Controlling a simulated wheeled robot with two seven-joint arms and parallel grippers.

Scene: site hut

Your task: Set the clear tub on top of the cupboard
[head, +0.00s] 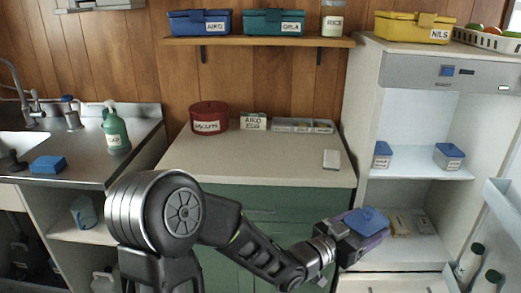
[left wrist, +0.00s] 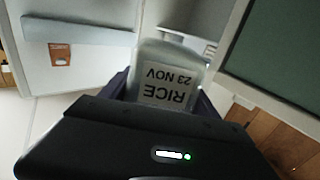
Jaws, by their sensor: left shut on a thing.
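My left gripper (head: 360,236) is shut on the clear tub, whose blue lid (head: 369,219) shows in the head view. It is held in front of the open fridge, to the right of the cupboard. In the left wrist view, the tub (left wrist: 168,88) sits between the fingers and carries a white label reading RICE 23 NOV. The gripper hides most of the tub's body in the head view. The green cupboard (head: 279,216) stands in the middle with a pale top (head: 240,165). My right gripper is not in view.
On the cupboard top, a red tin (head: 209,118), a small labelled box (head: 253,122) and a divided tray (head: 301,125) line the back; a white flat object (head: 331,159) lies at right. The middle and front are clear. A shelf (head: 270,41) hangs above. The fridge door (head: 505,205) stands open.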

